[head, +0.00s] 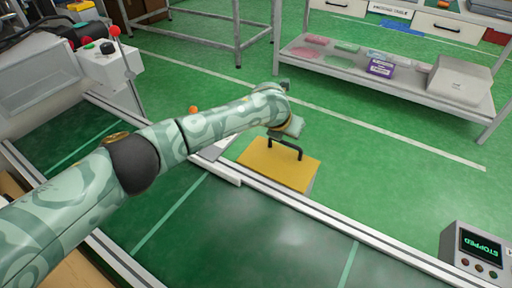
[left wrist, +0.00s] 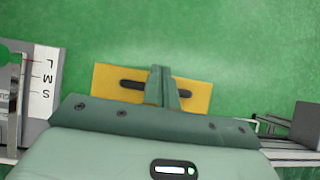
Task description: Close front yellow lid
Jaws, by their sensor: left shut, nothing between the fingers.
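The yellow lid (head: 268,165) is a flat plate with a black bar handle (head: 286,148). In the head view it lies beside the far rail of the green conveyor, tilted slightly in the picture. My left arm reaches over from the left, and its gripper (head: 290,128) is just above the handle; the fingertips are mostly hidden there. In the left wrist view the yellow lid (left wrist: 200,97) is behind my shut, empty left fingers (left wrist: 162,88), which cover the middle of the handle. I cannot tell whether they touch it. My right gripper is not in view.
A control box reading STOPPED (head: 480,250) stands at the lower right. A metal shelf (head: 400,75) with packs is at the back. A machine with a red knob (head: 114,31) is at the left. A scale marked L, M, S (left wrist: 45,80) is left of the lid. Green floor is clear beyond.

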